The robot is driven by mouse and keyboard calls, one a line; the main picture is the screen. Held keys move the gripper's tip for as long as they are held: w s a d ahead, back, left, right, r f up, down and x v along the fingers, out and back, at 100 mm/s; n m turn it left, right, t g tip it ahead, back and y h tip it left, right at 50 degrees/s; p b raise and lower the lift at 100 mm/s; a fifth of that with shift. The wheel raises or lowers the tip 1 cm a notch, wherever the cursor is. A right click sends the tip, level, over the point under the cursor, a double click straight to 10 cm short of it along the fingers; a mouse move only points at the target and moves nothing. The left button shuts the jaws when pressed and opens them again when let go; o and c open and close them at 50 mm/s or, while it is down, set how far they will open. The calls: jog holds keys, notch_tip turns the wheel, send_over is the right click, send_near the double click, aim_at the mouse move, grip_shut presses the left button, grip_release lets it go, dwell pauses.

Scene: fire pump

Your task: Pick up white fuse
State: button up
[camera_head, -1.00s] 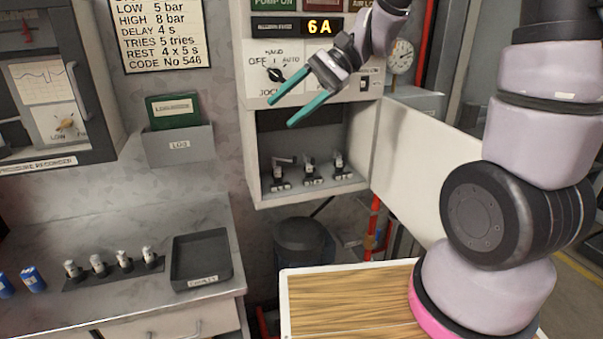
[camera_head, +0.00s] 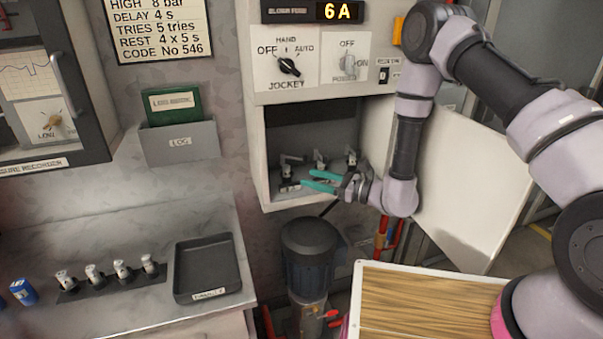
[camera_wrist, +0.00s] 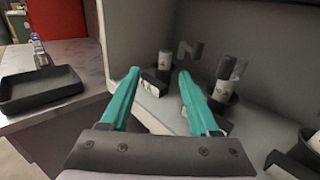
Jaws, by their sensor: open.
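In the head view, several white fuses with dark holders stand in the open cabinet compartment, one of them a white fuse (camera_head: 320,160) in the middle. My gripper (camera_head: 307,180) is open and empty at the front of the compartment, its teal fingers pointing left. In the wrist view, a white fuse (camera_wrist: 165,62) in a dark holder shows beyond and between the open fingertips. Another white fuse (camera_wrist: 225,84) stands to the right in its own holder. The fingers do not visibly touch either fuse. Several white fuses (camera_head: 93,272) also stand in a dark rack on the bench.
A black tray (camera_head: 207,291) and a blue fuse (camera_head: 23,291) are on the bench. The cabinet door (camera_head: 468,190) hangs open to the right of the compartment. A motor (camera_head: 308,255) stands below. A wood-topped surface (camera_head: 415,310) is in front.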

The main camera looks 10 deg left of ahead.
aim_at(290, 171)
jog(key=shift+w+f, duration=0.1)
jog(key=shift+f, duration=0.2)
jog(key=shift+w+a, duration=0.1)
jog(key=shift+a, duration=0.25)
jog(key=x, duration=0.6)
jog(key=shift+w+a+r, duration=0.1)
jog(key=shift+w+r, duration=0.05)
jog(key=shift+w, duration=0.25)
grip_shut()
